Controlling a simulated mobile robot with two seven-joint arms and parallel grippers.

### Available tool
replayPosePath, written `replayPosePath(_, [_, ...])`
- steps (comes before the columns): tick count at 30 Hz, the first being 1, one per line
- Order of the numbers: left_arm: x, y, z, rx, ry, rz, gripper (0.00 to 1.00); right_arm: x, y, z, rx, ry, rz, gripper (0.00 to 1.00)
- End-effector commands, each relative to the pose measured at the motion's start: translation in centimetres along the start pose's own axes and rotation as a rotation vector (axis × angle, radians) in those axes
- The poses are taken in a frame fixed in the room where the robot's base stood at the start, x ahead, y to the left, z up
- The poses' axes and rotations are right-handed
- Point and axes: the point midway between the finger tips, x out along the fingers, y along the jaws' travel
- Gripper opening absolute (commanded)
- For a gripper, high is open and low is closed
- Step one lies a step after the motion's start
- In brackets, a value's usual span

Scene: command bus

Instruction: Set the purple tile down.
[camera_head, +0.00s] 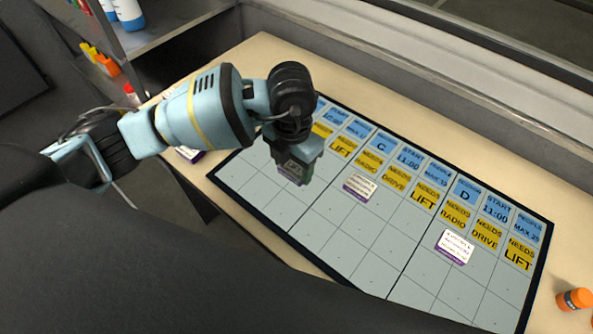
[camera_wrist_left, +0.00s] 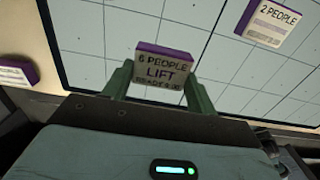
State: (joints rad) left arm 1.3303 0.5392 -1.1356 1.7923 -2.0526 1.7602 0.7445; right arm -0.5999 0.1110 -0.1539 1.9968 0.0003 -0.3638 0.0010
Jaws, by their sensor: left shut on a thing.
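My left gripper (camera_head: 293,172) is over the left part of the board. In the left wrist view its two green fingers (camera_wrist_left: 160,84) are shut on a purple-edged tile (camera_wrist_left: 163,70) that reads "6 PEOPLE LIFT", with a smaller line below partly unclear. The tile is in front of the grey board grid (camera_wrist_left: 135,20); I cannot tell whether it touches the board. In the head view the gripper mostly hides it. The board (camera_head: 330,225) has blue and yellow header labels along its far side. My right gripper is not in view.
Two other purple-edged tiles lie on the board, one near the middle (camera_head: 359,186) and one to the right (camera_head: 455,246). Another tile (camera_head: 190,153) is on the table left of the board, partly hidden by my arm. An orange cylinder (camera_head: 575,299) lies at right. Many grid cells are bare.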

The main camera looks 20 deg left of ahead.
Motion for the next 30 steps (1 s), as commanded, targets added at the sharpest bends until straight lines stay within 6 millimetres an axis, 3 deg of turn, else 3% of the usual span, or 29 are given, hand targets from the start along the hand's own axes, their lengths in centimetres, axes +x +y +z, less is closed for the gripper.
replayPosePath(7, [0.1,-0.5,0.9,0.001,-0.001,0.0,0.34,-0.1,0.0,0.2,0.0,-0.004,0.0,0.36])
replayPosePath(15, [3.5,-0.4,0.8,0.0,0.0,0.0,0.34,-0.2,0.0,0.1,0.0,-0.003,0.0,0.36])
replayPosePath(27, [4.0,-0.4,0.7,0.0,0.001,0.001,0.34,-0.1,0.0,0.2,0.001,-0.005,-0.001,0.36])
replayPosePath(28, [4.0,-0.4,0.7,0.0,0.001,0.001,0.61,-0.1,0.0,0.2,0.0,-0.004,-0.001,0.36])
replayPosePath(30, [3.9,-0.4,0.7,0.0,0.0,0.001,0.7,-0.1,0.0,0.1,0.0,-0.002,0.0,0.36])
